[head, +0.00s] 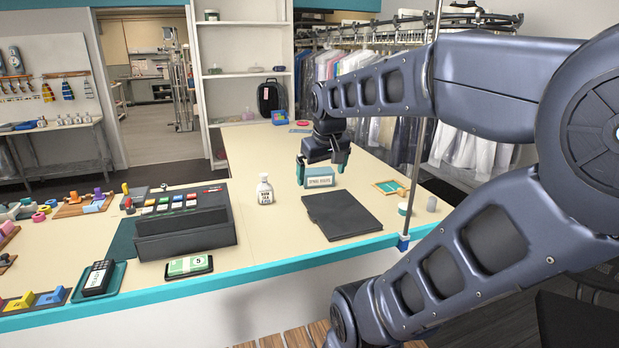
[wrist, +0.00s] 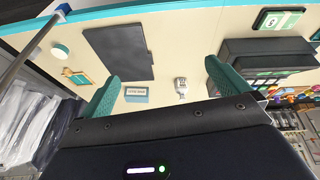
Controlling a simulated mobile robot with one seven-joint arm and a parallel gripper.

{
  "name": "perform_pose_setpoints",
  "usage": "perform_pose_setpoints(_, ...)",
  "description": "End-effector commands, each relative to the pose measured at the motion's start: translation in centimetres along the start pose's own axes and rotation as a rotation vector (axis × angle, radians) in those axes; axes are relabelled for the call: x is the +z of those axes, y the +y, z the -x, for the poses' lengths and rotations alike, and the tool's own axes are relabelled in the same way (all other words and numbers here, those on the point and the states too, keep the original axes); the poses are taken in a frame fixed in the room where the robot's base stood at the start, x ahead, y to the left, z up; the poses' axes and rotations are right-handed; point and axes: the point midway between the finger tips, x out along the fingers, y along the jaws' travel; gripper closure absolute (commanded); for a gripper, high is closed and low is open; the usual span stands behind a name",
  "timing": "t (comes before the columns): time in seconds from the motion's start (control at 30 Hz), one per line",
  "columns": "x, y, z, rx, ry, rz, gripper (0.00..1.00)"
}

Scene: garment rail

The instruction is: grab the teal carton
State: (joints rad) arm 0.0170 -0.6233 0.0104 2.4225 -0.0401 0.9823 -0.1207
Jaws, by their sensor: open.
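The teal carton (head: 320,177) with a pale printed label stands on the cream counter, behind the black folder. In the wrist view the carton (wrist: 136,95) shows small between my two teal fingers, nearer the left one. My gripper (head: 321,174) is open and empty. In the head view its fingers hang at or just behind the carton, one by its left end and one above its right end. In the wrist view the carton is apart from both fingers, beyond their tips. Its underside is hidden.
A white bottle (head: 265,189) stands left of the carton. The black folder (head: 342,215) lies in front of it. A dark cash register (head: 184,222) is farther left. A wood-framed pad (head: 390,187) and a thin upright pole (head: 420,150) are at right. The counter behind is mostly clear.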

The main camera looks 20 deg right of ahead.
Motion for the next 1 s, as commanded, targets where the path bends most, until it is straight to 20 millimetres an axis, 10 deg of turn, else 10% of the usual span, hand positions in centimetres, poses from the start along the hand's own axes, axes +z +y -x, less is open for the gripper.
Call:
perform_pose_setpoints(0.47, -13.4, 4.2, -1.3, 0.060, -0.118, 0.314, 0.00)
perform_pose_setpoints(1.0, -27.2, 9.6, -8.2, 0.079, -0.263, 0.661, 0.00)
